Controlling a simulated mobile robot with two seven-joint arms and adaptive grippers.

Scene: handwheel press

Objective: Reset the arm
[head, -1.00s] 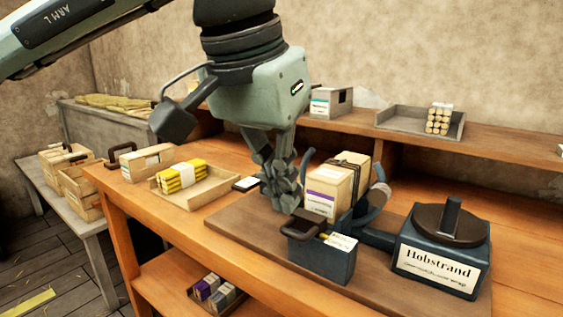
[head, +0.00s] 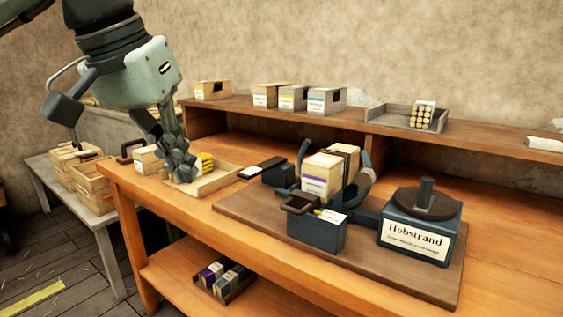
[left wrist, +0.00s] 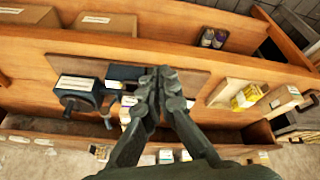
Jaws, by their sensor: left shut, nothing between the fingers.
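My left arm comes in from the upper left in the head view. My left gripper (head: 182,172) is shut and empty, in front of or above the shallow wooden tray (head: 214,183) with yellow items (head: 207,162); the height is hard to judge. In the left wrist view the gripper (left wrist: 164,72) has its fingertips together over the bench. The press (head: 420,222), labelled Hobstrand, stands on a brown board (head: 385,268) on the bench. A pale box (head: 322,172) with a purple label and dark strap sits in its holder, apart from my gripper. My right gripper is not in view.
A raised shelf (head: 470,131) behind the bench holds several boxes (head: 326,101) and a grey tray (head: 398,117) of rolls. A dark handled box (head: 316,231) stands at the board's front. Wooden crates (head: 92,182) stand on a side table at left. The bench's right side is clear.

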